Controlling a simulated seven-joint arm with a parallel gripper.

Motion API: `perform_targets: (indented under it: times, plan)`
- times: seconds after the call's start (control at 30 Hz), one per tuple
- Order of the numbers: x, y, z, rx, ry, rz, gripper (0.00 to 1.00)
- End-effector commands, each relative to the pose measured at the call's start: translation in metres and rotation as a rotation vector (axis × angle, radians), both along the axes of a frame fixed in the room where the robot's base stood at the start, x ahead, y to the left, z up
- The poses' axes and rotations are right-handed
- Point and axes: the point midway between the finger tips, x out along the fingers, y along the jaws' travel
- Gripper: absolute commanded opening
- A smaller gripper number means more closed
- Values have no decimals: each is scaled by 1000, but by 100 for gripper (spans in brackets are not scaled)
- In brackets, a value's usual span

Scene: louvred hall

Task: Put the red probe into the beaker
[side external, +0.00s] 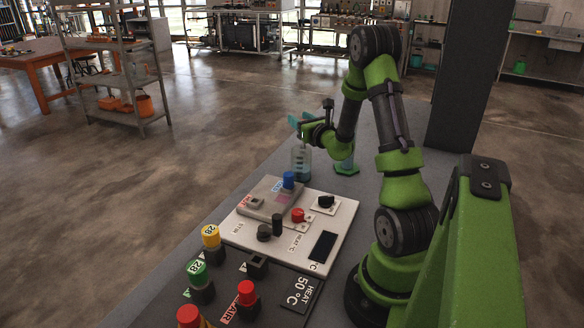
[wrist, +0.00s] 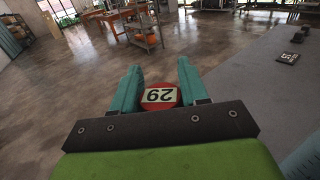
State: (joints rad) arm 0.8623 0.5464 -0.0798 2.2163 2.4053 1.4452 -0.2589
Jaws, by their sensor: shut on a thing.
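My gripper (side external: 299,122) has teal fingers and is at the far end of the bench, above the beaker. In the wrist view my gripper (wrist: 160,92) is shut on the red probe (wrist: 160,95), whose round red cap has a white label reading 29. The clear beaker (side external: 301,162), with blue liquid low inside, stands upright below the fingers. The probe's lower part is hard to make out in the side view; I cannot tell whether its tip is inside the beaker's rim. The beaker is not clearly seen in the wrist view.
A cylinder with a green base (side external: 346,167) stands just right of the beaker. The hotplate panel (side external: 335,212) with knobs is nearer the camera. Capped yellow (side external: 211,236), green (side external: 196,272) and red (side external: 247,292) pieces stand in front. The bench's left edge is close to the beaker.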

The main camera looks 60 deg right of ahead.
Motion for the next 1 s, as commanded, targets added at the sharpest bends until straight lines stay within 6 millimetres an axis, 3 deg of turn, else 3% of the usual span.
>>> perform_targets:
  times: [0.27, 0.3, 0.47, 0.77, 1.0]
  plan:
    - [0, 0, -1, -1, -2, 0, 12]
    - [0, 0, -1, -1, -2, 0, 48]
    - [0, 0, -1, -1, -1, 0, 73]
    - [-1, 1, -1, 0, 0, 0, 73]
    - [-26, 19, -1, 1, 2, 0, 73]
